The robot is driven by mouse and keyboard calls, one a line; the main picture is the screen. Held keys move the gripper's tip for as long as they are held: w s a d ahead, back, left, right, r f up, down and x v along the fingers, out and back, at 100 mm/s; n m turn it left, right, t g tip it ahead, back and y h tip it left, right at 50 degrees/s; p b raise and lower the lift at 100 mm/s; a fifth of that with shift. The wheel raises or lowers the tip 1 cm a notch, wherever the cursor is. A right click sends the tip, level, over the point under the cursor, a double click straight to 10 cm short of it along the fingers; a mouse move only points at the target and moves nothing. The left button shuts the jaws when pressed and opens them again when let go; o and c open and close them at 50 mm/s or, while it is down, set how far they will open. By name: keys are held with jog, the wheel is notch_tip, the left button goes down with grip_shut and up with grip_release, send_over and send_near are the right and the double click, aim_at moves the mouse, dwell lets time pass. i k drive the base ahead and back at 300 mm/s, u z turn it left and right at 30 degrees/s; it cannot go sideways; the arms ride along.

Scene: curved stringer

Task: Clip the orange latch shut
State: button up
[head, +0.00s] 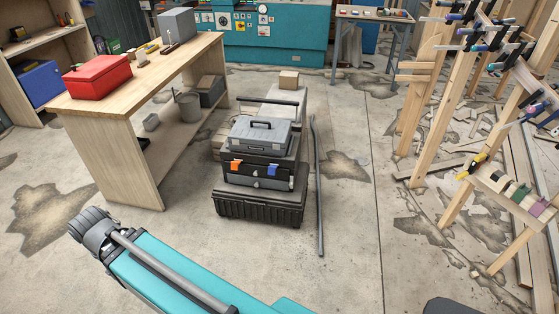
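A stacked toolbox cart (258,205) stands on the floor in the middle of the head view. A smaller grey case (262,135) with a black handle tops the stack. The orange latch (236,167) is on the left of the front face of the dark middle box (255,180). A blue latch (272,170) is on the right of the same face. The orange latch seems to stick out from the face, but it is too small to tell if it is open. My teal arm shows at the bottom left, well short of the cart. My gripper is not clearly visible.
A wooden workbench (150,90) with a red toolbox (97,76) stands left of the cart. A grey bar (318,190) lies along the cart's right side. Wooden racks with clamps (490,120) fill the right. Cracked floor (345,265) in front is clear.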

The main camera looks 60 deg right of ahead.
aim_at(234, 165)
jog(key=u, duration=0.05)
jog(key=k, duration=1.4)
jog(key=z, duration=1.5)
jog(key=i, duration=1)
jog(key=u, duration=0.05)
